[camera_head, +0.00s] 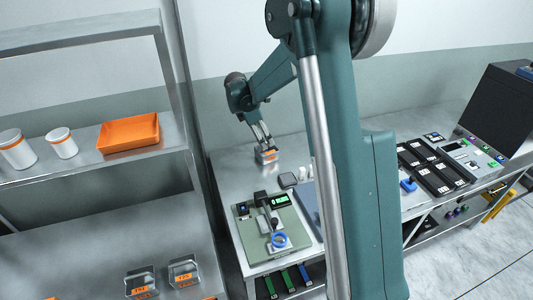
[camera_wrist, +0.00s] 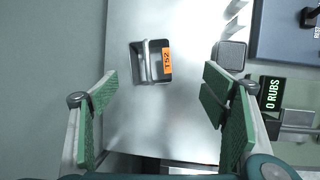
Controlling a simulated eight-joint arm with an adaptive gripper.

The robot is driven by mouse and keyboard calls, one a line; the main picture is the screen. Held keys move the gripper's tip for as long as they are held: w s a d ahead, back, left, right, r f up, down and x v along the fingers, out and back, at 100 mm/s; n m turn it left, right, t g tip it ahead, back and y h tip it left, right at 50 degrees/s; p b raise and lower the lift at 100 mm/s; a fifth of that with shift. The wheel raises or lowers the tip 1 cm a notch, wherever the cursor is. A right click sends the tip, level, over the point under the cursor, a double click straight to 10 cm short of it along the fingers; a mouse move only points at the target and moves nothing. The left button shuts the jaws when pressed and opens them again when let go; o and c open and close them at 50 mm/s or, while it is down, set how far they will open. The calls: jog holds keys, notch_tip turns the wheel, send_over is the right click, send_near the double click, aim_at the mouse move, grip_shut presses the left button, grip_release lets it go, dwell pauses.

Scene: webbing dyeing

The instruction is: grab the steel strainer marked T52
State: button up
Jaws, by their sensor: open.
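The steel strainer marked T52 (camera_wrist: 152,65) is a small steel container with a bar across it and an orange label on its right side. It sits on the bench top, ahead of my gripper (camera_wrist: 160,112) in the wrist view. My gripper is open, with its green-padded fingers wide apart and nothing between them. In the head view the strainer (camera_head: 268,156) stands at the back of the bench, and my gripper (camera_head: 262,138) hangs just above it. Its label is too small to read there.
Two similar steel containers with orange labels, one on the left (camera_head: 140,284) and one on the right (camera_head: 184,270), stand on the lower left shelf. A dark block (camera_wrist: 229,55) and a "0 RUBS" display (camera_wrist: 271,93) lie right of the strainer. A wall borders the left.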

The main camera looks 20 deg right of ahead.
jog(key=shift+n+h, duration=0.3)
jog(key=shift+n, duration=0.4)
jog(key=w+f, duration=0.2)
jog(key=f, duration=0.1)
jog(key=w+f, duration=0.1)
jog(key=shift+d+f, duration=0.25)
jog(key=shift+d, duration=0.05)
jog(key=shift+x, duration=1.3)
jog(key=shift+x, duration=2.6)
jog(key=shift+s, duration=0.15)
jog(key=shift+c, duration=0.2)
jog(key=c, duration=1)
